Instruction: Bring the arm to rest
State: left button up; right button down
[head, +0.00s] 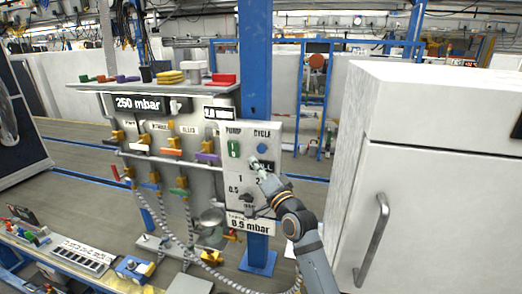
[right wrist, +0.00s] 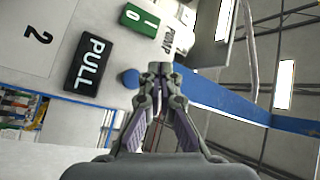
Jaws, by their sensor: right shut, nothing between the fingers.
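My right arm (head: 300,232) reaches up from the lower right in the head view. Its right gripper (head: 258,165) is in front of the control panel (head: 232,190) of the charging station, near the black PULL label. In the right wrist view the right gripper (right wrist: 160,68) is shut, with its fingertips together and nothing between them. The black PULL label (right wrist: 90,64), the green switch (right wrist: 140,19) and a blue round button (right wrist: 130,78) are beyond the fingers. I cannot tell whether the fingertips touch the panel. My left gripper does not show.
A white cabinet with a grey handle (head: 372,240) stands close on the right of my arm. A blue post (head: 256,60) rises behind the panel. Coloured valves and hoses (head: 170,215) are on the left. A bench with small parts (head: 82,256) is at the lower left.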

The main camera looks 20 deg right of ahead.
dwell(0.4)
notch_tip(320, 180, down, 25)
jog(key=d+n+g+h, duration=0.1)
jog(key=d+g+h, duration=0.1)
jog(key=g, duration=0.2)
jog(key=s+d+f+n+g, duration=0.15)
jog(key=s+f, duration=0.25)
jog(key=f, duration=0.5)
jog(key=s+d+f+n+g+h+b, duration=0.1)
jog(key=s+f+g, duration=0.2)
jog(key=f, duration=0.6)
jog(key=s+d+f+n+g, duration=0.15)
jog(key=s+f, duration=0.25)
jog(key=f, duration=0.5)
jog(key=s+f+n+g, duration=0.2)
jog(key=s+f+g, duration=0.2)
jog(key=s+f, duration=1.2)
jog(key=s+d+f+n+g, duration=0.1)
jog(key=s+f, duration=0.2)
jog(key=s, duration=0.6)
jog(key=s+d+f+n+g+h, duration=0.1)
jog(key=s+f+g, duration=0.1)
jog(key=s, duration=0.7)
jog(key=s+d+f+n+g, duration=0.1)
jog(key=s+f+g, duration=0.1)
jog(key=s, duration=0.8)
jog(key=shift+f+b, duration=0.4)
jog(key=shift+f, duration=0.45)
